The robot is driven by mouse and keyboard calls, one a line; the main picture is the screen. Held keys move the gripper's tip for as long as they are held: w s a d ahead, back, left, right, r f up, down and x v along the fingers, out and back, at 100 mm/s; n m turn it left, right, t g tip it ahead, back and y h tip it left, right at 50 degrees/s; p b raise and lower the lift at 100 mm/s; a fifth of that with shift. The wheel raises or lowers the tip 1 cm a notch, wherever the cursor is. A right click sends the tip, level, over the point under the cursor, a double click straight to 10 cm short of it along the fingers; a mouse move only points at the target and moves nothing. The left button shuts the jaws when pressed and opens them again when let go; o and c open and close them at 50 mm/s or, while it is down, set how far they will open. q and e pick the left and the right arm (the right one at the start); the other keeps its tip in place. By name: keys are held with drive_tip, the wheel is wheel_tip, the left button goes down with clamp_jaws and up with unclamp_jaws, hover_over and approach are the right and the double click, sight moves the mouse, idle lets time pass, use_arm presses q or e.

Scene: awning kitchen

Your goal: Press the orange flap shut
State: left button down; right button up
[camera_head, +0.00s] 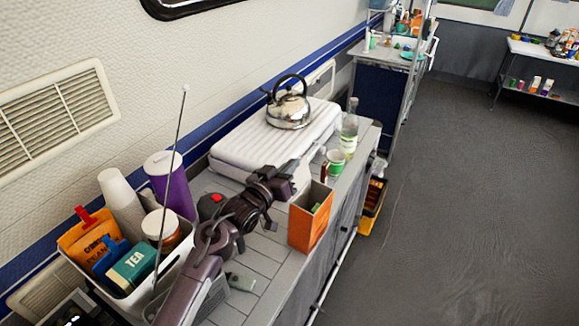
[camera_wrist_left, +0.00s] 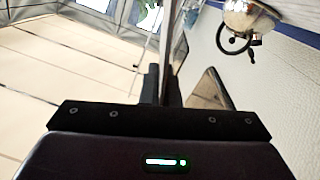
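An orange box (camera_head: 311,228) stands upright on the counter, its top open, with something green showing inside. My left gripper (camera_head: 298,174) is just behind the box's upper left edge in the head view. The flap is not clearly seen in the head view. My right gripper is in neither view.
A kettle (camera_head: 288,107) sits on a white ribbed cover (camera_head: 240,141) behind. A white bin (camera_head: 178,262) with tea and snack packs is at the left. A purple canister (camera_head: 170,185) stands by it.

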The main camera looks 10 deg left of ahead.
use_arm(q)
drive_tip(key=shift+f, duration=0.15)
idle(0.6)
drive_tip(key=c, duration=1.7)
unclamp_jaws()
